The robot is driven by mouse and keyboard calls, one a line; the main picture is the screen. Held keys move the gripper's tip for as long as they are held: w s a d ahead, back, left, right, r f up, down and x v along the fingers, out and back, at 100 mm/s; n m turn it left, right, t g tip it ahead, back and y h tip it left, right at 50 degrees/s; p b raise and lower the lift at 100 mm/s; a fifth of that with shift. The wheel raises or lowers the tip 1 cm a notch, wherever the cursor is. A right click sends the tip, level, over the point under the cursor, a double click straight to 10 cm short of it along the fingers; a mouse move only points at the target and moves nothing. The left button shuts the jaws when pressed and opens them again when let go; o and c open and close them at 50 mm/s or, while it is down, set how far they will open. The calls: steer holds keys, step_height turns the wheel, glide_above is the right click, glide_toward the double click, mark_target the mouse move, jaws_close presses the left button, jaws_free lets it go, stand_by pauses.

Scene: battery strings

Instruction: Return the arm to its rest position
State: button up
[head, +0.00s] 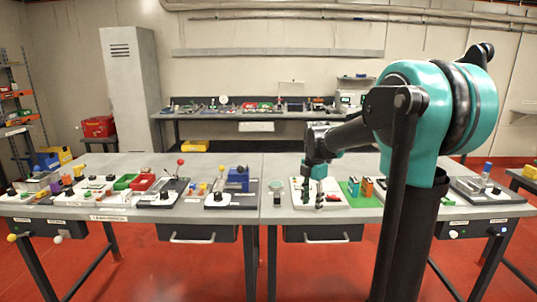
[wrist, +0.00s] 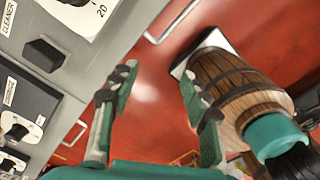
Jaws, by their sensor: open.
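My arm rises at the right of the head view and reaches left over the right-hand workbench. My gripper (head: 311,192) hangs pointing down by a white panel board (head: 334,201) on that bench. In the wrist view my gripper (wrist: 158,88) has its two green and grey fingers spread wide apart. Only red floor shows between them, so it holds nothing. Whether the fingertips touch the board in the head view is too small to tell.
Two grey benches (head: 262,212) carry panel boards and small parts. A green mat (head: 362,196) lies right of my gripper. The wrist view shows a bench edge with a dark knob (wrist: 43,54) at left and a wooden barrel (wrist: 236,88) at right. Red floor (head: 195,262) is open in front.

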steer(key=s+d+f+m+t, duration=0.2)
steer(key=s+f+m, duration=0.5)
steer(key=s+m, duration=0.4)
steer(key=s+d+f+m+t, duration=0.2)
steer(key=s+f+m, duration=0.6)
steer(key=s+m, duration=0.3)
steer(key=shift+s+m, duration=0.35)
steer(key=shift+m, duration=0.65)
